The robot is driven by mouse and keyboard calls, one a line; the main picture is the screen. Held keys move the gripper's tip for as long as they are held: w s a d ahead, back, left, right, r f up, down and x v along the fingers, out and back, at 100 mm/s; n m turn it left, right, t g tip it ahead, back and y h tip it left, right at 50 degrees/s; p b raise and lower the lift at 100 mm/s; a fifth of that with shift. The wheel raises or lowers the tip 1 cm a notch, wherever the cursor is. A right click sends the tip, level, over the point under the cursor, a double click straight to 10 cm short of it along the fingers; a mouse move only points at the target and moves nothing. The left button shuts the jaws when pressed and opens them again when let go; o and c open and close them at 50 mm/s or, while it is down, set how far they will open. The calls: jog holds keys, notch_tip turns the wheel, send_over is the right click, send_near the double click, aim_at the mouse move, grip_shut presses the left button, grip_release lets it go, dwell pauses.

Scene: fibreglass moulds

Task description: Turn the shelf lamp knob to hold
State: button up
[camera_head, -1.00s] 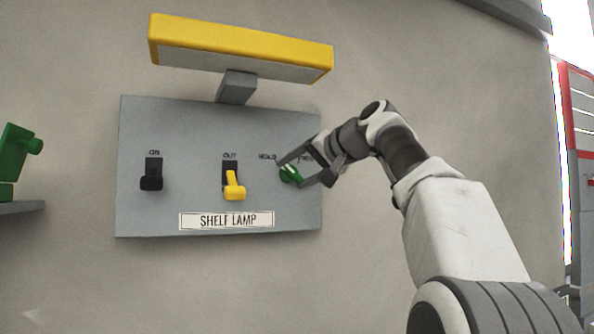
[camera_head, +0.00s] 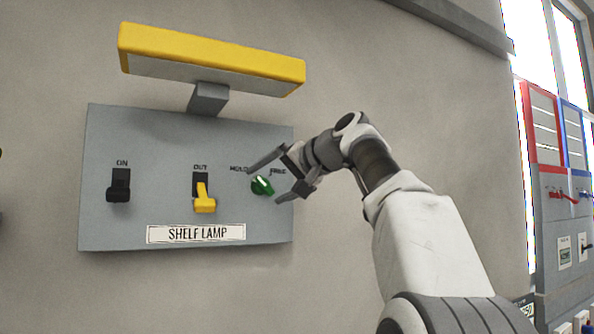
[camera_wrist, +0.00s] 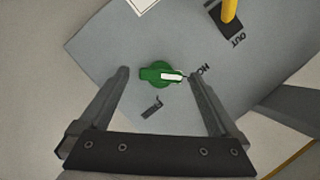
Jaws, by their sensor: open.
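The green shelf lamp knob (camera_head: 262,186) sits at the right of the grey panel (camera_head: 140,135), below the HOLD and FREE labels. In the wrist view the knob (camera_wrist: 160,75) has its white mark pointing right, towards the partly visible HOLD label. In the head view its pointer leans up and left, towards HOLD. My gripper (camera_head: 265,184) is open, with one finger above left of the knob and one below right. In the wrist view my gripper (camera_wrist: 158,76) shows clear gaps between the knob and both fingers, and holds nothing.
A black ON switch (camera_head: 119,186) and a yellow OUT switch (camera_head: 204,199) are on the panel left of the knob. The yellow lamp (camera_head: 210,60) juts out above on a grey bracket. Another panel with red and blue parts (camera_head: 560,195) stands far right.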

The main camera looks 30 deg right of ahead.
jog(key=b+v, duration=0.2)
jog(key=v, duration=1.4)
jog(key=shift+s, duration=0.25)
jog(key=w+a+f+g, duration=0.1)
jog(key=w+a+f, duration=0.2)
jog(key=f, duration=0.2)
jog(key=w+a+f+g, duration=0.2)
jog(key=w+a+f, duration=0.15)
jog(key=f, duration=0.25)
jog(key=s+a+f+n+g+h, duration=0.1)
jog(key=a+f+g, duration=0.1)
jog(key=a+f, duration=0.45)
jog(key=s+a+f+g+h, duration=0.1)
jog(key=s+a+f, duration=0.15)
jog(key=f, duration=0.75)
jog(key=s+a+f+n+g+h+b, duration=0.1)
jog(key=s+f+n, duration=0.1)
jog(key=s+f, duration=0.8)
jog(key=s+a+f+n+g+h+b, duration=0.1)
jog(key=s+f+n, duration=0.2)
jog(key=s+f, duration=0.6)
notch_tip(320, 180, down, 5)
jog(key=shift+s+g, duration=0.3)
jog(key=shift+s, duration=0.05)
jog(key=shift+a, duration=0.1)
